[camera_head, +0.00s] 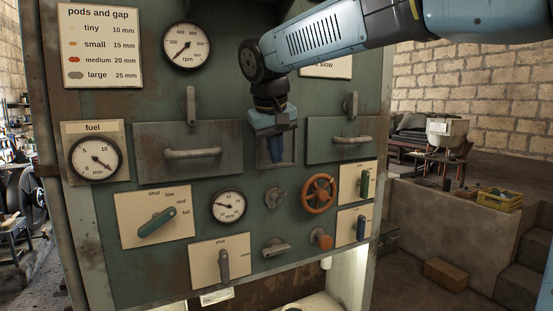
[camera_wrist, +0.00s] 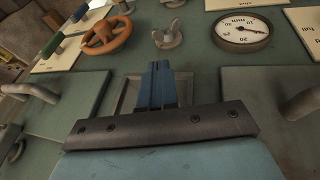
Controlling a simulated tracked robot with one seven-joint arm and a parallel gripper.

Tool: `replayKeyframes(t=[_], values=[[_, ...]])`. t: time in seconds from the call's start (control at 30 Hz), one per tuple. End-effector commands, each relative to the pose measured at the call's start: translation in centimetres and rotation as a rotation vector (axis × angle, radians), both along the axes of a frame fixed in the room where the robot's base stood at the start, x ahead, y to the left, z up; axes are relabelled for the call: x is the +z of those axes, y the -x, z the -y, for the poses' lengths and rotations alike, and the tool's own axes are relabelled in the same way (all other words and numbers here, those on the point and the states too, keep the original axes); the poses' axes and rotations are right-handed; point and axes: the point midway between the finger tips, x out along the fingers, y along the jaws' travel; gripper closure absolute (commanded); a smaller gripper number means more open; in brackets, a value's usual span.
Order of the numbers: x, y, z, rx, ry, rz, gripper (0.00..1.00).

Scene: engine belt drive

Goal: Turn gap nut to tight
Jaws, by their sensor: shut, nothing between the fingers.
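A grey wing nut (camera_head: 274,197), which looks like the gap nut, sits on the green panel just right of the small mm gauge (camera_head: 229,206). It also shows in the wrist view (camera_wrist: 168,36), beyond my fingertips, with the gauge (camera_wrist: 242,31) to its right. My gripper (camera_head: 276,158) points down in front of a small framed recess, above the wing nut and apart from it. Its blue fingers (camera_wrist: 161,78) are shut with nothing between them. The word "tight" is not readable at the nut in either view.
An orange handwheel (camera_head: 319,194) is right of the nut, and a grey lever (camera_head: 276,247) is below it. Handled drawers (camera_head: 188,150) flank the recess. A green lever (camera_head: 157,222) is at lower left. A placard (camera_head: 100,45) lists pods and gap sizes.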

Motion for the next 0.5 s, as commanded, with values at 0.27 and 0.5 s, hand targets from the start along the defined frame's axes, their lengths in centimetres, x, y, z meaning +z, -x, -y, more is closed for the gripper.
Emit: replayKeyframes(t=[0.27, 0.5], values=[[-4.4, -1.7, 0.4, -0.001, 0.002, -0.004, 1.00], [-7.0, -2.8, 0.6, 0.000, 0.002, -0.003, 1.00]])
